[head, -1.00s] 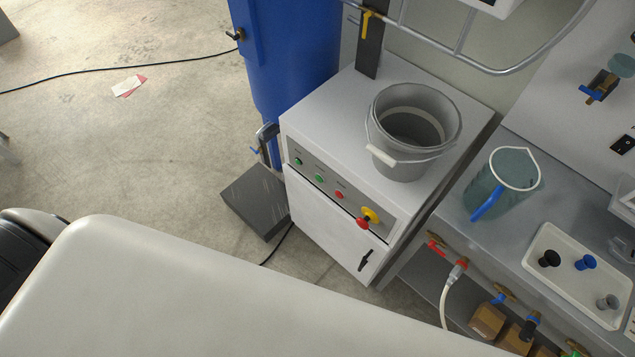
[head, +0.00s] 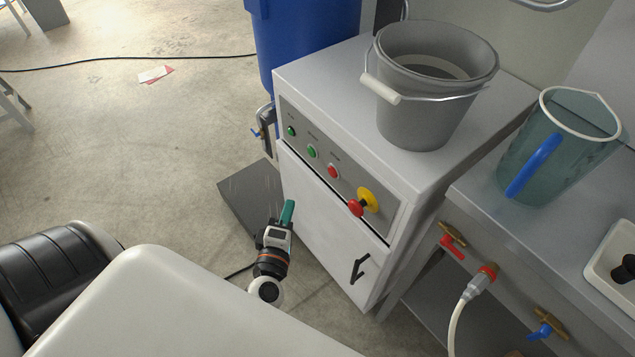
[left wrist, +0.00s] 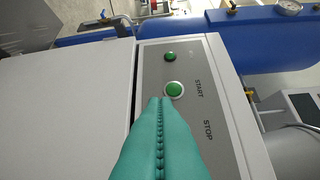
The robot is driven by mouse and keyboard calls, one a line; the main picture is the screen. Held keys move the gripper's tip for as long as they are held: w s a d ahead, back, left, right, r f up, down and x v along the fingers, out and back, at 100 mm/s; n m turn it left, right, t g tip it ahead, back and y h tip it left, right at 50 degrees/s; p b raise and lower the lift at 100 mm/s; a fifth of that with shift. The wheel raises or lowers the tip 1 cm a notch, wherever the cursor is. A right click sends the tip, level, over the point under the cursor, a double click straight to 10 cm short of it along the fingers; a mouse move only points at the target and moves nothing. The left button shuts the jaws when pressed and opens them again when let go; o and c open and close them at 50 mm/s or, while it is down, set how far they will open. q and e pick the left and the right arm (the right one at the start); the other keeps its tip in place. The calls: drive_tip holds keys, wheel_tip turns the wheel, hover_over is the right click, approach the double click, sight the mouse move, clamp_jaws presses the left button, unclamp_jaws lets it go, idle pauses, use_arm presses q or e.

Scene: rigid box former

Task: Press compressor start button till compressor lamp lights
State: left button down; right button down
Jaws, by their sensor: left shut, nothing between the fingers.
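The compressor's grey control panel (head: 345,175) is on the front of a white cabinet. Its green start button (head: 312,152) shows in the left wrist view (left wrist: 174,90) with a pale ring and the label START. A smaller green lamp (head: 291,130) sits beyond it, also in the left wrist view (left wrist: 170,57); it looks dark green, without a clear glow. My left gripper (head: 288,210) has teal fingers shut together and empty. In the head view they are in front of the white door, apart from the panel. In the left wrist view the fingertips (left wrist: 161,101) appear just beside the start button's near edge.
A red stop button (head: 333,171) and a red emergency knob on yellow (head: 361,203) share the panel. A grey bucket (head: 425,115) stands on the cabinet. A bench with a jug (head: 555,150) and valves is at the right. Open floor lies left.

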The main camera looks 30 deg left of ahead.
sight(308, 150)
use_arm(q)
drive_tip(key=shift+s+a+r+n+y, duration=0.1)
drive_tip(key=shift+a+r+n+y, duration=0.2)
drive_tip(key=shift+r+n, duration=0.2)
drive_tip(key=shift+s+a+r+n+y, duration=0.1)
drive_tip(key=shift+a+r+n+y, duration=0.1)
drive_tip(key=shift+r+n+y, duration=0.25)
use_arm(e)
drive_tip(key=shift+w+d+f, duration=0.1)
drive_tip(key=shift+w+d, duration=0.1)
drive_tip(key=shift+w, duration=0.15)
use_arm(q)
drive_tip(key=shift+w, duration=0.15)
